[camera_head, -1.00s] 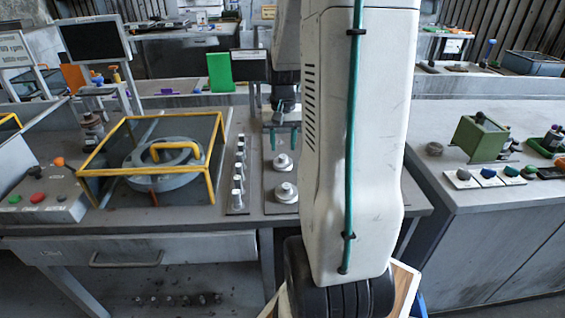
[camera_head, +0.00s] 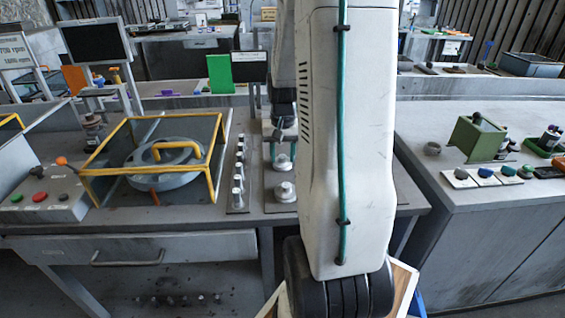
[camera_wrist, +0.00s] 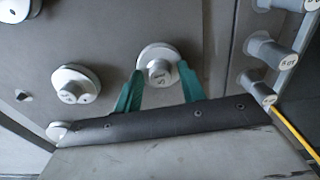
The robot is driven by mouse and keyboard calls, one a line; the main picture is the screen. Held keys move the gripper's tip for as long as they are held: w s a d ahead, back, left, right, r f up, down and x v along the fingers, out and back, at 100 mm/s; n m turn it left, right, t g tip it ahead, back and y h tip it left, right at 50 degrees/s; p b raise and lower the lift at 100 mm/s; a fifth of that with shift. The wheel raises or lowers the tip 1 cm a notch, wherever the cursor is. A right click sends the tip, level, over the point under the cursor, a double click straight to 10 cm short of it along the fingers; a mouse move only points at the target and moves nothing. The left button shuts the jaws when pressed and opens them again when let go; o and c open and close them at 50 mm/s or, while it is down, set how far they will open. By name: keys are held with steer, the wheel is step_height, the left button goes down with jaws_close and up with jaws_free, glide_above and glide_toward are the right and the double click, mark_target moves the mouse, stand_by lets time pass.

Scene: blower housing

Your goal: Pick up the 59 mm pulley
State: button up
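Several round grey pulleys stand on a plate on the bench. Their labels are too small to read, so I cannot tell which is the 59 mm one. In the wrist view, one pulley (camera_wrist: 158,52) sits between the teal fingertips of my gripper (camera_wrist: 160,72). The fingers are open, one on each side of it, close to its rim; I cannot tell whether they touch. In the head view my gripper (camera_head: 281,152) is just above the farther visible pulley (camera_head: 283,164). A nearer pulley (camera_head: 285,192) stands clear. Another pulley (camera_wrist: 76,84) is left of the fingers in the wrist view.
A row of upright pegs (camera_head: 238,180) runs beside the plate, also in the wrist view (camera_wrist: 270,55). A yellow-framed guard (camera_head: 180,172) over a round housing stands left. My arm hides the plate's right side. A green box (camera_head: 478,138) is on the right bench.

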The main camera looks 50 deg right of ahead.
steer(key=shift+s+a+f, duration=0.25)
steer(key=shift+a+f, duration=0.1)
steer(key=shift+f, duration=0.3)
steer(key=c, duration=0.4)
steer(key=shift+o, duration=0.2)
steer(key=shift+d+r, duration=0.1)
steer(key=shift+w+d+r, duration=0.1)
steer(key=shift+w+r, duration=0.1)
steer(key=shift+r, duration=0.25)
steer(key=shift+c, duration=0.2)
steer(key=shift+r, duration=0.25)
jaws_close()
steer(key=shift+r, duration=0.65)
steer(key=shift+r, duration=0.15)
